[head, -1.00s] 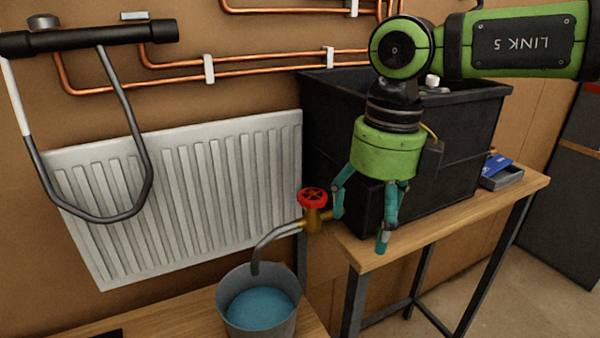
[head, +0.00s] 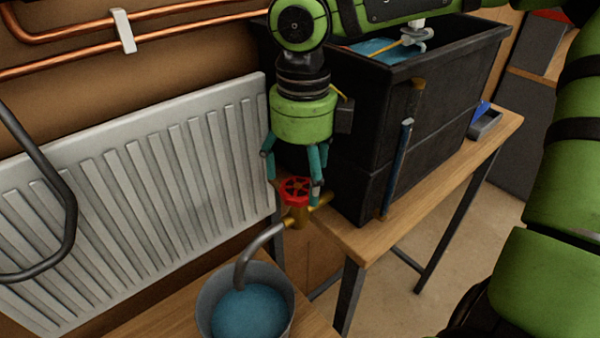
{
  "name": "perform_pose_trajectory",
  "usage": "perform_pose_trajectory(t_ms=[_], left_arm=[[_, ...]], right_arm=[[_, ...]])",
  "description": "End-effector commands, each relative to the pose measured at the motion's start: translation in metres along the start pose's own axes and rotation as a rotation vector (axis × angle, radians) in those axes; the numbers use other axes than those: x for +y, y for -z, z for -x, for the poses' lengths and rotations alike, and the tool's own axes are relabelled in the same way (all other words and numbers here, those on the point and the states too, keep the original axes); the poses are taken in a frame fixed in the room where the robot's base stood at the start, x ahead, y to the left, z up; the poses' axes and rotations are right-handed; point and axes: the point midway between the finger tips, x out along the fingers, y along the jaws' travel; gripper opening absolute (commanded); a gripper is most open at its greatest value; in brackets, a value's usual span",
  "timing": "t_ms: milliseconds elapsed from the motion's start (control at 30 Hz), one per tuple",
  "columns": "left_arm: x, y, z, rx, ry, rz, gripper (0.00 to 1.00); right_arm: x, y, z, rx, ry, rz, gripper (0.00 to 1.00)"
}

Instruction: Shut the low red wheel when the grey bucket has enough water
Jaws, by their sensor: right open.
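The low red wheel (head: 295,190) sits on a brass tap whose grey spout (head: 255,250) bends down into the grey bucket (head: 207,300). Blue water (head: 250,312) stands in the bucket, its surface below the rim. I see no clear stream at the spout. My right gripper (head: 292,181) points down over the wheel. Its teal fingers are open, one on the left and one on the right of the wheel. I cannot tell whether they touch it. My left gripper is out of view.
A black tank (head: 345,150) with blue water inside stands on a wooden bench (head: 440,172) right behind the tap. A white radiator (head: 150,180) and copper pipes (head: 180,55) are on the wall. A grey hose (head: 55,170) hangs at the left. My arm fills the right side.

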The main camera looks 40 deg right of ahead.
Motion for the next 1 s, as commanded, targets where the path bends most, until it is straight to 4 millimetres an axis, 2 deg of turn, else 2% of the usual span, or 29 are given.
perform_pose_trajectory(t_ms=[100,200,400,500,567,633,700,1000], left_arm=[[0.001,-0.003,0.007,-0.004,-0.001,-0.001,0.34],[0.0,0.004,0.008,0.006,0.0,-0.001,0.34],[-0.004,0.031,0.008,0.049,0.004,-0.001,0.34],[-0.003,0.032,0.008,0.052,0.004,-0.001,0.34],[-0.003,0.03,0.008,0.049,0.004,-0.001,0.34],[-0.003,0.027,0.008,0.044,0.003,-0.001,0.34],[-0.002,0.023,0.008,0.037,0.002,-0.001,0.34],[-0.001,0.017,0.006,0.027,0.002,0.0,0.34]], right_arm=[[0.0,0.0,-0.013,0.002,-0.001,-0.001,0.82],[0.0,0.0,-0.021,0.001,-0.001,-0.001,0.82],[0.0,0.0,-0.025,-0.001,-0.001,-0.002,0.82],[0.0,0.0,-0.025,-0.001,-0.001,-0.002,0.82],[0.0,0.0,-0.024,-0.001,-0.001,-0.001,0.58],[0.0,0.0,-0.024,-0.001,-0.001,-0.001,0.3],[0.0,0.0,-0.025,0.001,0.0,-0.001,0.27],[0.0,0.001,-0.026,0.004,-0.001,0.009,0.27]])
